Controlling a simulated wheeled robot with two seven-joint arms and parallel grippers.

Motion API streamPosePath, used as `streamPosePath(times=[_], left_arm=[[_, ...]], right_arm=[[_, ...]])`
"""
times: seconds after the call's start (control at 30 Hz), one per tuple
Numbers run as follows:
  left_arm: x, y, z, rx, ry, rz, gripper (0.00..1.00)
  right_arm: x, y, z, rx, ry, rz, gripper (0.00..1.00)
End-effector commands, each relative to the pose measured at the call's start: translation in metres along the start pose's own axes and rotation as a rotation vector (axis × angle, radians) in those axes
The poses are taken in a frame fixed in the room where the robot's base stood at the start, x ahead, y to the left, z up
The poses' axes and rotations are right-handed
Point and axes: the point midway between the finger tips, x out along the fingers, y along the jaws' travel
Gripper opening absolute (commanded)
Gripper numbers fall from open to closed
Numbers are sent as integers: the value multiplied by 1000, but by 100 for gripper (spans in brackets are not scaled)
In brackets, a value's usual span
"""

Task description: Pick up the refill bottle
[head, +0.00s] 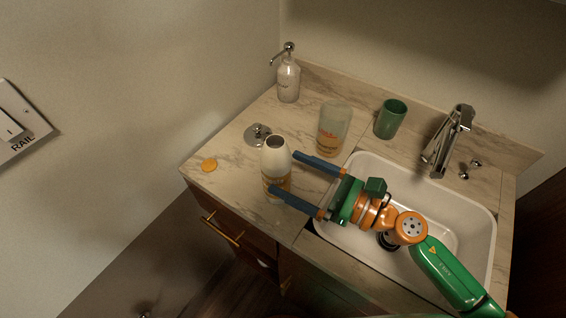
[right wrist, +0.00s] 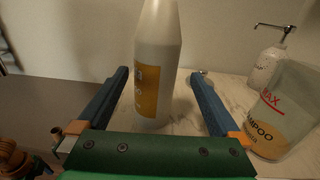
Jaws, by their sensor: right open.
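The refill bottle (head: 275,160) is white with an orange label and an open top. It stands upright on the counter left of the sink. My right gripper (head: 284,172) is open, reaching in from the right with one blue finger on each side of the bottle. In the right wrist view the bottle (right wrist: 156,65) stands between the spread fingertips (right wrist: 158,75), with a gap visible on either side. Its top is cut off there. My left gripper is not in view.
A clear shampoo container (head: 333,130) with a fill line stands close behind the right gripper. A green cup (head: 390,119), white pump bottle (head: 288,82) and faucet (head: 447,140) stand farther back. A metal piece (head: 257,134) and orange cap (head: 209,165) lie on the counter. The sink (head: 470,205) is right.

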Motion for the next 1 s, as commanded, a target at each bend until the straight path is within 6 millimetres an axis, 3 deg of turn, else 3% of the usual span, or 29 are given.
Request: streamPosePath(times=[0.1, 0.37, 0.63, 0.9, 1.0], left_arm=[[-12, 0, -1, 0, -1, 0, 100], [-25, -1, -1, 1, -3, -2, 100], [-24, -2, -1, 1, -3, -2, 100], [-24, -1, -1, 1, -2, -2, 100], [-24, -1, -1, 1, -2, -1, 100]], right_arm=[[16, 0, 4, 0, -2, -1, 100], [63, 4, -8, 0, -2, -1, 100], [68, 4, -12, -1, 0, 0, 100], [68, 4, -12, -1, 0, 0, 27], [68, 4, -11, -1, -1, 0, 4]])
